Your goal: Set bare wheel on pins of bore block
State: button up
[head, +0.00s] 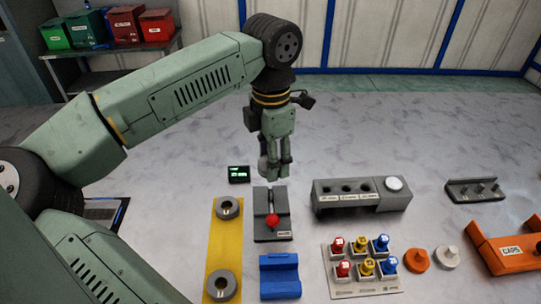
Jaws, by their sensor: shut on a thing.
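My gripper (273,170) points down above the back of a dark fixture with a red knob, its fingers close together.
The red-knobbed fixture (272,232) stands below my gripper. A yellow plate (224,245) with two grey rings lies left, a blue cradle (280,285) in front.

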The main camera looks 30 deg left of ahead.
jog(key=b, duration=0.3)
send_over(271, 195)
jog(key=shift+w+a+f, duration=0.1)
jog(key=shift+w+f, duration=0.05)
jog(key=shift+f, duration=2.25)
jog(key=shift+f+b, duration=0.8)
jog(key=shift+f, duration=0.25)
jog(key=shift+f+b, duration=1.45)
jog(key=shift+b, duration=0.4)
jog(key=o, duration=1.6)
jog(key=shift+c, duration=0.2)
jog(key=shift+r+p, duration=2.05)
jog(key=shift+r, duration=1.5)
